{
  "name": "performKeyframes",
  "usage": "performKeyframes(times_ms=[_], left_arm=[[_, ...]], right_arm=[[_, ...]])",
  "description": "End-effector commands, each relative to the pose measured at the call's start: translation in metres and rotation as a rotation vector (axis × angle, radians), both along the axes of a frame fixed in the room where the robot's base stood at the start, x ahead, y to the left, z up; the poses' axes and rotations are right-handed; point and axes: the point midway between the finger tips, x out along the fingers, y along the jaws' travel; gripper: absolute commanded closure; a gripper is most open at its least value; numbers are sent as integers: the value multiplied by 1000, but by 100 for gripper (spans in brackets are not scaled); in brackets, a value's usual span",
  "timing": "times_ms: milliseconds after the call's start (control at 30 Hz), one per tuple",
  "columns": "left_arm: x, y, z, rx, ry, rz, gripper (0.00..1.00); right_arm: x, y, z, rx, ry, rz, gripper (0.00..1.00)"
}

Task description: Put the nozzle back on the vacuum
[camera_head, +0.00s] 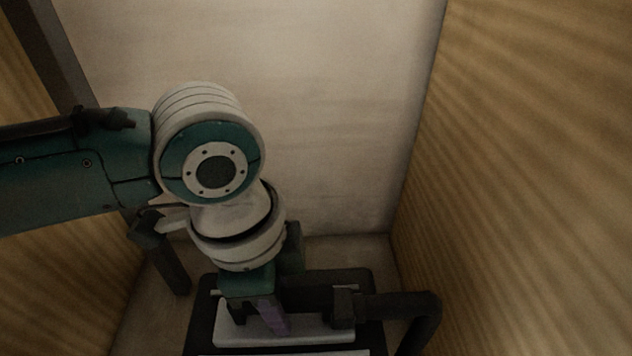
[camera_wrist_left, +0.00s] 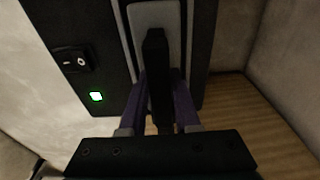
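The vacuum (camera_head: 205,310) is a black box low in the head view, with a pale grey plate (camera_head: 300,333) on it. The wrist view shows the box (camera_wrist_left: 75,20) with a rocker switch, a lit green light and the pale plate (camera_wrist_left: 140,15). My left gripper (camera_head: 268,318) is low over the plate, its purple fingers pointing down. In the wrist view, the fingers of this gripper (camera_wrist_left: 160,92) close on both sides of a black bar, which looks like the nozzle (camera_wrist_left: 157,60). The bar's far end lies over the plate; whether it touches is unclear. My right gripper is not in view.
A black bent pipe (camera_head: 400,303) stands at the right of the vacuum. A dark post (camera_head: 165,260) leans at the left. Wood-grained walls (camera_head: 530,150) close in both sides, and a pale wall (camera_head: 330,120) stands behind. Little floor is free around the box.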

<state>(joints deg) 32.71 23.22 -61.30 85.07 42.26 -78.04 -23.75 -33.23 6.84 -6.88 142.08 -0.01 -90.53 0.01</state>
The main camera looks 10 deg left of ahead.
Motion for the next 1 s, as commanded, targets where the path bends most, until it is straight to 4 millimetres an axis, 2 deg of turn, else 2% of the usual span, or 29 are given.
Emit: performKeyframes(times_ms=[33,200,533,667,800,1000], left_arm=[[0,0,0,0,0,0,63],[0,0,0,0,0,0,43],[0,0,6,-1,-1,-1,43],[-1,2,30,-1,-1,0,43],[-1,6,65,0,-2,0,43],[-3,11,104,0,0,-1,43]], right_arm=[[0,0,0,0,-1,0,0],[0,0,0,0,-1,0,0],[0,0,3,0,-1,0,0],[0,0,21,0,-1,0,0],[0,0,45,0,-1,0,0],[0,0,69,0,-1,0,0]])
